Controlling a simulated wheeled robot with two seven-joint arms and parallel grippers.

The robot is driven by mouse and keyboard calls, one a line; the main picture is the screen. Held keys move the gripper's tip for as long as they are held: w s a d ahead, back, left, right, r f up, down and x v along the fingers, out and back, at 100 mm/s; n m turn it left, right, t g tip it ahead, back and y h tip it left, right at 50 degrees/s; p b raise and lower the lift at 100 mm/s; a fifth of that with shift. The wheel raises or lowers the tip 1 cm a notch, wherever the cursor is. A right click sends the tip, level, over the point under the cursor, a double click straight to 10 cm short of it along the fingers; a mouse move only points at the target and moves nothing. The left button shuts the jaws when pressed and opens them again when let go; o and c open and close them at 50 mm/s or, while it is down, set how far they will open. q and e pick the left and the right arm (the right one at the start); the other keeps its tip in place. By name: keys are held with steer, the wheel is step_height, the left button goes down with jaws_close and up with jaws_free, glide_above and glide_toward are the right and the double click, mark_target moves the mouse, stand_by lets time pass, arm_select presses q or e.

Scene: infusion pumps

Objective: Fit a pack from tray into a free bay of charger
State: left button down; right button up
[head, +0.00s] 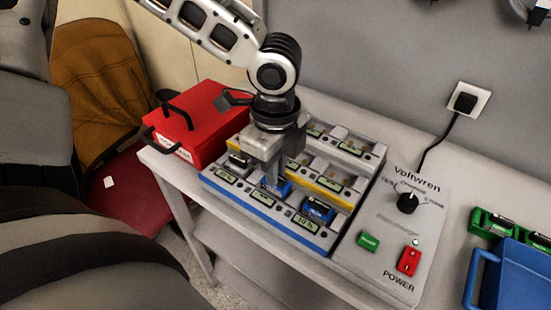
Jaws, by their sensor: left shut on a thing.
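The charger (225,193) is a grey stepped unit with a blue front strip, a yellow strip, small displays and several bays. My left gripper (271,182) points down over its front row and is shut on a blue pack (284,189). The pack is at a front-row bay, partly hidden by the fingers; I cannot tell whether it is fully seated. Another blue pack (319,209) sits in the bay to its right. My right gripper is out of view.
A control panel (385,235) with a black knob, green button and red switch adjoins the charger. A red case (205,120) with black handles stands at left. Green holders (492,224) with dark items are beside the tray. The wall with a socket (467,102) is behind.

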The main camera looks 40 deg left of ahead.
arm_select(q)
steer(key=c, duration=1.4)
jaws_free()
steer(key=shift+r, duration=0.1)
steer(key=shift+w+r, duration=0.15)
steer(key=shift+r, duration=0.2)
step_height(320, 180, up, 15)
steer(key=p, duration=0.2)
steer(key=shift+s, duration=0.25)
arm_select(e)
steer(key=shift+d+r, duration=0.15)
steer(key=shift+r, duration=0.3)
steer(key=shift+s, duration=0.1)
